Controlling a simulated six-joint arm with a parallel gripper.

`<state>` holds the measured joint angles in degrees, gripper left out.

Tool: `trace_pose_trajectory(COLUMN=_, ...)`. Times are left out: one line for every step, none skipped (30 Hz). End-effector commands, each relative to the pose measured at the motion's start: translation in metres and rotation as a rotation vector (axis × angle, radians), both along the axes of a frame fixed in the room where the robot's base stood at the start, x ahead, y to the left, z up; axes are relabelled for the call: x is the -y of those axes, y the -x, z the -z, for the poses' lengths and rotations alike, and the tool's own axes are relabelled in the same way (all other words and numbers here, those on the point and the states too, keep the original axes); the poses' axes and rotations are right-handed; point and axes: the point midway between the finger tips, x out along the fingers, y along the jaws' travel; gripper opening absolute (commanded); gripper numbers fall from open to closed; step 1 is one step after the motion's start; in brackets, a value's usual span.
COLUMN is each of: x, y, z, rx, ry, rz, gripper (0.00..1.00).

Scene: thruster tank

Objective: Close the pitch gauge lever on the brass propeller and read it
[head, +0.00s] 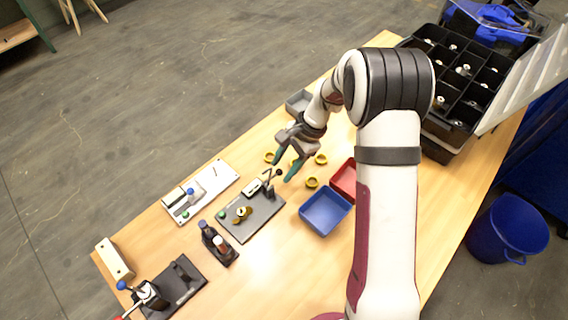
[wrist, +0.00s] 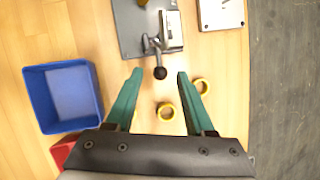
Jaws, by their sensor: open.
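The pitch gauge stands on a dark grey plate (head: 250,222), with a small brass propeller (head: 241,213) toward its left part. Its lever has a black ball knob (head: 278,173) at the plate's upper right end. In the wrist view the knob (wrist: 160,73) and metal lever arm stick out beyond the plate (wrist: 128,30), beside a pale block with a dark face (wrist: 172,28). The propeller is mostly cut off at the top edge there. My gripper (head: 283,170) is open and empty, its green fingers (wrist: 160,75) pointing toward the knob, which appears between the fingertips. Contact cannot be told.
Yellow rings (wrist: 166,111) lie loose around the gripper. A blue bin (head: 325,212) and a red bin (head: 343,180) stand to the right. A white fixture plate (head: 213,180), a bottle holder (head: 220,250) and a black lever fixture (head: 175,287) stand to the left.

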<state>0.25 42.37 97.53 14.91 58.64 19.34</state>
Motion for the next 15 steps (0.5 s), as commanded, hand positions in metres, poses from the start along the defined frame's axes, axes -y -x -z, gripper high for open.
trace_pose_trajectory(x=-0.0001, y=0.0001, z=0.0001, rx=0.0, ry=0.0, rz=0.0, gripper=0.54)
trace_pose_trajectory(x=-0.0001, y=0.0001, z=0.0, rx=0.0, ry=0.0, rz=0.0, gripper=0.54)
trace_pose_trajectory(x=0.0, y=0.0, z=-0.0001, rx=0.0, ry=0.0, rz=0.0, gripper=0.54)
trace_pose_trajectory(x=0.0, y=0.0, z=-0.0001, rx=0.0, ry=0.0, rz=0.0, gripper=0.54)
trace_pose_trajectory(x=0.0, y=0.0, z=-0.0002, rx=0.0, ry=0.0, rz=0.0, gripper=0.5)
trace_pose_trajectory(x=0.0, y=0.0, z=-0.0002, rx=0.0, ry=0.0, rz=0.0, gripper=0.43)
trace_pose_trajectory(x=0.0, y=0.0, z=-0.0002, rx=0.0, ry=0.0, rz=0.0, gripper=0.38)
trace_pose_trajectory(x=0.0001, y=0.0001, z=-0.0003, rx=0.0, ry=0.0, rz=-0.001, gripper=0.32)
trace_pose_trajectory(x=0.0, y=0.0, z=-0.0003, rx=0.0, ry=0.0, rz=-0.001, gripper=0.25)
trace_pose_trajectory(x=0.0001, y=0.0001, z=-0.0003, rx=0.0, ry=0.0, rz=-0.001, gripper=0.2)
trace_pose_trajectory(x=0.0001, y=0.0001, z=-0.0003, rx=0.0, ry=0.0, rz=-0.001, gripper=0.14)
trace_pose_trajectory(x=0.0001, y=0.0001, z=-0.0004, rx=0.0, ry=0.0, rz=-0.001, gripper=0.07)
trace_pose_trajectory(x=0.0001, y=0.0001, z=-0.0004, rx=0.0, ry=0.0, rz=-0.001, gripper=0.02)
trace_pose_trajectory(x=0.0001, y=0.0001, z=-0.0004, rx=0.0, ry=0.0, rz=-0.001, gripper=0.0)
trace_pose_trajectory(x=0.0002, y=0.0002, z=-0.0004, rx=0.0, ry=0.0, rz=-0.001, gripper=0.0)
